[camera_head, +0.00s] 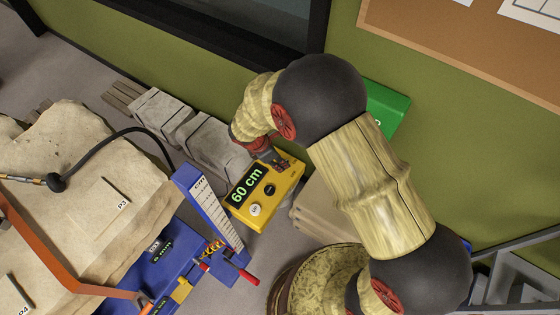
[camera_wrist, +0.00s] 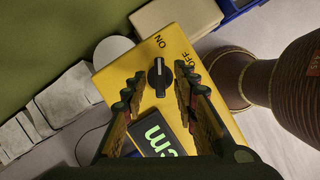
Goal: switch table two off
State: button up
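The yellow control box (camera_head: 262,200) stands right of the blue scale in the head view, and its display (camera_head: 247,185) reads "60 cm". A white button (camera_head: 255,210) and a dark button (camera_head: 270,190) sit on its face. In the wrist view the yellow box (camera_wrist: 105,80) fills the middle, with a black rotary knob (camera_wrist: 158,79) beside the words ON and OFF. The knob's light mark seems to face the ON side. My gripper (camera_wrist: 158,74) is open, with one finger on each side of the knob; contact cannot be told. In the head view my gripper (camera_head: 278,163) is over the box's far end.
A pale fossil slab (camera_head: 90,180) with an orange frame (camera_head: 50,255) and black hose (camera_head: 110,137) lies left. The blue scale (camera_head: 208,205) stands close beside the box. Grey blocks (camera_head: 205,140) line the wall behind. A green box (camera_head: 387,105) is behind my arm.

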jog(key=shift+w+d+f, duration=0.1)
jog(key=shift+f, duration=0.4)
grip_shut()
dwell(0.3)
